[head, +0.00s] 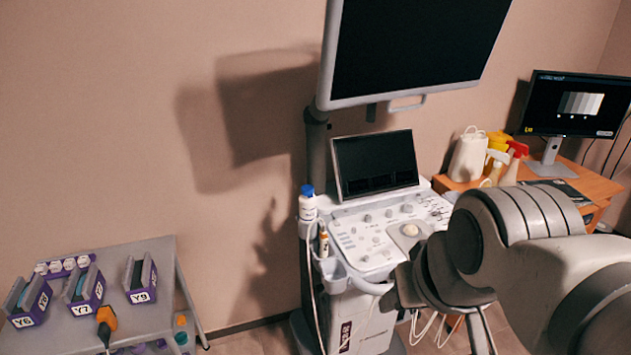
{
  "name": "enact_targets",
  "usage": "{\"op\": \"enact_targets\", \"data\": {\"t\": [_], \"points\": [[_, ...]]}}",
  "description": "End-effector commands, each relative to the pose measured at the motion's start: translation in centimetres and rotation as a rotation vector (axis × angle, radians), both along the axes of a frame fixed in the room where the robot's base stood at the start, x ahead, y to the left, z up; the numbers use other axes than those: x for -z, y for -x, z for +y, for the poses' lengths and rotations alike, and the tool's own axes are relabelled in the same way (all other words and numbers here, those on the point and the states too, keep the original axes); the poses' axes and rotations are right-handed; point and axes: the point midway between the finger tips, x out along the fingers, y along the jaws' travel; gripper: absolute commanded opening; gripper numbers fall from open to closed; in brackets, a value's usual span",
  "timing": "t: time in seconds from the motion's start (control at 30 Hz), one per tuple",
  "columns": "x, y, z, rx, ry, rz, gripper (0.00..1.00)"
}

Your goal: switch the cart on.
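The cart is a white ultrasound machine (352,295) standing against the wall in the middle of the head view. Its large upper monitor (410,50) is black, and its smaller tilted screen (374,163) is dark too. The control panel (365,238) has several knobs, keys and a trackball. No power switch can be made out. My arm comes in from the right, and its dark end, with my gripper (440,300), is in front of the cart's lower right side, hiding part of the panel's right edge and body. I cannot tell whether the fingers are open or touch the cart.
A grey side table (130,265) at left holds purple labelled holders (140,280) and an orange-black handheld device (106,322). A wooden desk (590,185) at right carries spray bottles (514,160) and a lit monitor (575,105). A blue-capped bottle (307,205) and cables hang on the cart's left side.

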Motion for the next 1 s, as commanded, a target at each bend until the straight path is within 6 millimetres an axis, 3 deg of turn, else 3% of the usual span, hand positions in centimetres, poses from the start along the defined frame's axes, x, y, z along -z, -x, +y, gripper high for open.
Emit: {"op": "enact_targets", "data": {"t": [0.03,0.23,1.0], "points": [[0.00,0.00,0.00,0.000,0.000,0.000,0.34],[0.00,0.00,0.00,0.000,0.000,0.000,0.00],[0.00,0.00,0.00,0.000,0.000,0.000,0.00]]}}
